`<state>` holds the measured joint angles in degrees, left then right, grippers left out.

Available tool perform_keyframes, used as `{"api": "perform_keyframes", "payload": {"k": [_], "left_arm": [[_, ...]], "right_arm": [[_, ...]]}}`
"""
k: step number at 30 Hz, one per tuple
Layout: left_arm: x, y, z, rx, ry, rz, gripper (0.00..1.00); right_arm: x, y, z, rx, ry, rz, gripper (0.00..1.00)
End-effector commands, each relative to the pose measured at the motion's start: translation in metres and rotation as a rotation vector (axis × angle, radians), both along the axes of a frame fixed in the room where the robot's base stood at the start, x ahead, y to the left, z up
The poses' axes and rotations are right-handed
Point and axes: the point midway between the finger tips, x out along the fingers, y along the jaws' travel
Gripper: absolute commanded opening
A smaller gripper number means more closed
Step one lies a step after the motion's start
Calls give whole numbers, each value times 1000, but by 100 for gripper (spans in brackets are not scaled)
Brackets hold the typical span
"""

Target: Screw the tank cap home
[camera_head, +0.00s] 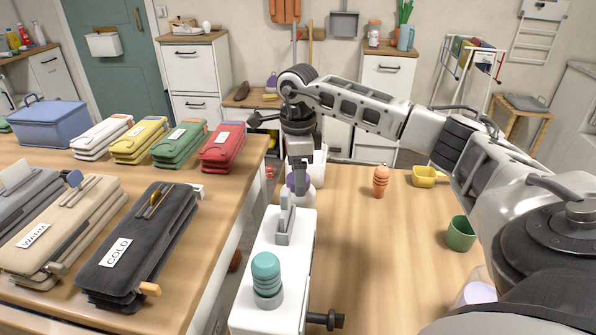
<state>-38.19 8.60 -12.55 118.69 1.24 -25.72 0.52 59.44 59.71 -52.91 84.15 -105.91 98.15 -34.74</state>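A teal ribbed cap (266,266) sits upright on a grey neck (268,298) at the near end of a narrow white tank (298,262). I cannot tell from here how far it is screwed down. My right gripper (299,190) points down beyond the far end of the tank's top, apart from the teal cap. A lilac round thing shows partly behind its fingers, and I cannot see whether they are shut on it. A grey upright handle or bracket (285,222) stands on the tank's top, close in front of the gripper. My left gripper is not in view.
An orange ribbed piece (380,182), a yellow scoop (426,177) and a green cup (460,234) stand on the right wooden top. A black spigot (326,320) juts from the tank.

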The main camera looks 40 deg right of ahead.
Motion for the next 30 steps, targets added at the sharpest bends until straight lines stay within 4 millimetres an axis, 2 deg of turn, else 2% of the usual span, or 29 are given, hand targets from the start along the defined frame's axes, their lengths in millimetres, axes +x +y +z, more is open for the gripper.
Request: {"api": "perform_keyframes", "payload": {"k": [8, 13, 17, 25, 30], "left_arm": [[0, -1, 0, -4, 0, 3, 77], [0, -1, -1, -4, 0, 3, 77], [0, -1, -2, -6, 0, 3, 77], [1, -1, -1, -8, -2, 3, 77], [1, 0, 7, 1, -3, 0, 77]], "right_arm": [[0, 0, 1, 0, 0, 3, 70], [1, 0, 14, 0, -3, 3, 70], [1, 0, 39, 0, -6, 3, 70], [1, 0, 107, 2, -6, 3, 70], [0, 0, 141, 0, -4, 2, 70]]}}
